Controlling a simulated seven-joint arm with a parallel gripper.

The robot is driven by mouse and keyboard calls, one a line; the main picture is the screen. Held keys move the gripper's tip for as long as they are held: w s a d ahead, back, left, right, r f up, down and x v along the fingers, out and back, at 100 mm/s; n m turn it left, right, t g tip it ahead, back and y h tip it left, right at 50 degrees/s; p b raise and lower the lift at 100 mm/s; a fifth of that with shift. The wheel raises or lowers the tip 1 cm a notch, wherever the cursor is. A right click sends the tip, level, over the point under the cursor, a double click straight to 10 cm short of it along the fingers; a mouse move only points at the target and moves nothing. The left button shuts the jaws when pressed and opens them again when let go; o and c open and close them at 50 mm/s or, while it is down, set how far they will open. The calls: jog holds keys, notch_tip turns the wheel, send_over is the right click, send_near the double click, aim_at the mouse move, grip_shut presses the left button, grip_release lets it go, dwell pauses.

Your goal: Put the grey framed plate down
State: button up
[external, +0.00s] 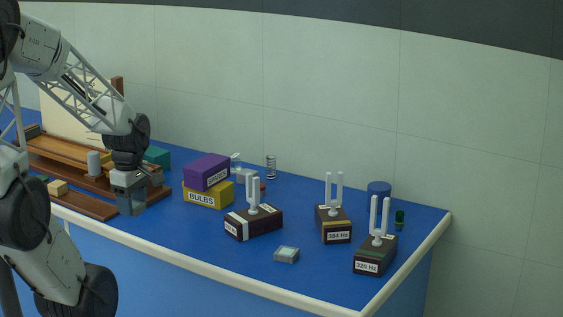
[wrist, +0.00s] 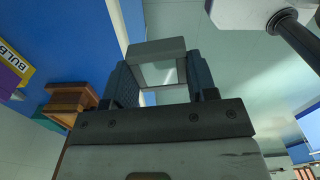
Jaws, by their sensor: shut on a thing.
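My gripper (wrist: 160,85) is shut on a grey framed plate (wrist: 157,50), a grey frame around a pale, glassy middle. The plate sits between the two dark fingers in the wrist view. In the external view my gripper (external: 131,205) points down at the left part of the blue bench, beside the wooden stand; the held plate is hard to make out there. I cannot tell whether it touches anything below. A similar small grey framed piece with a pale top (external: 286,254) lies flat on the bench near the front edge.
The wooden stand (external: 90,205) with small blocks is at the left. A purple box (external: 207,170) sits on the yellow BULBS box (external: 208,196). Several tuning forks on dark boxes (external: 253,224) stand at the right. A blue cylinder (external: 379,190) is behind.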

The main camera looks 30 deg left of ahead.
notch_tip(320, 180, up, 10)
jog(key=w+d+r, duration=0.2)
jog(key=w+r, duration=0.1)
jog(key=w, duration=0.6)
jog(key=w+d+r, duration=0.2)
jog(key=w, duration=0.8)
jog(key=m, duration=0.2)
send_over(379, 186)
notch_tip(379, 186, down, 6)
jog(key=r, duration=0.1)
jog(key=shift+w+f, duration=0.15)
jog(key=shift+f, duration=2.6)
jog(key=shift+f, duration=2.55)
